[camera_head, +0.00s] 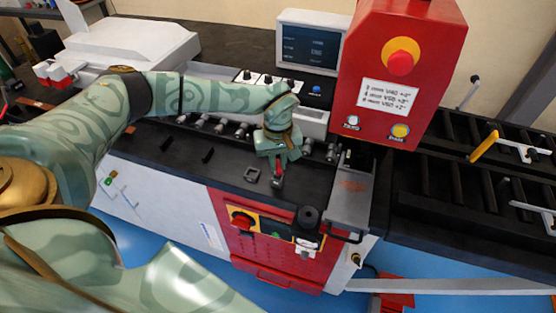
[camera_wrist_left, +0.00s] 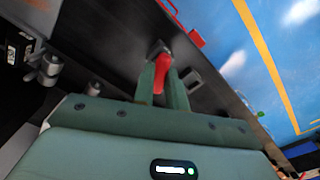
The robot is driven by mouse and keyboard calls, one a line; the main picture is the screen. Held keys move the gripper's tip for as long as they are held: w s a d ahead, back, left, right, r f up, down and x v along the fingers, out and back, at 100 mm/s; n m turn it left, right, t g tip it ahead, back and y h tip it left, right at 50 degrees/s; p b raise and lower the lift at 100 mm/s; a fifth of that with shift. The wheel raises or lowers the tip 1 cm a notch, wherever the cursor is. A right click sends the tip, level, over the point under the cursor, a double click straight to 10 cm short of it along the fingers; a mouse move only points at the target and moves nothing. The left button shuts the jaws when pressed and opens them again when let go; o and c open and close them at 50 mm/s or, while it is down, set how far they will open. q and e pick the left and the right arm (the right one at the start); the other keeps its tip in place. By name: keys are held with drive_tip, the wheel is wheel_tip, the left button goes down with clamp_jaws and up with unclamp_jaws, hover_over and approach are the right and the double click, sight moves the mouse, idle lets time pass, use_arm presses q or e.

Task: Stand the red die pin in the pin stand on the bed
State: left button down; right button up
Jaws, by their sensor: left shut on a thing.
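My left gripper (camera_head: 279,163) points down over the dark bed (camera_head: 225,165) and is shut on the red die pin (camera_wrist_left: 162,72). In the left wrist view the pin stands out between the two green fingers (camera_wrist_left: 163,88). Its far end meets a small grey square piece (camera_wrist_left: 153,46); whether it is seated in it or just in front of it, I cannot tell. In the head view only a little of the pin (camera_head: 278,179) shows below the fingers. My right gripper is out of view.
A row of metal rollers or knobs (camera_head: 218,124) runs behind the gripper. The red control box (camera_head: 404,85) rises at the right, by a grey metal block (camera_head: 351,195). A black round knob (camera_head: 308,215) stands near the front edge. The bed left of the gripper is mostly clear.

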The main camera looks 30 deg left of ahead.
sight(278, 165)
use_arm(q)
drive_tip(key=shift+f+b, duration=0.3)
drive_tip(key=shift+f, duration=0.35)
drive_tip(key=c, duration=1.3)
unclamp_jaws()
drive_tip(key=shift+c, duration=0.2)
wheel_tip(278, 165, up, 16)
drive_tip(key=shift+r+p, duration=0.15)
drive_tip(key=shift+p, duration=0.2)
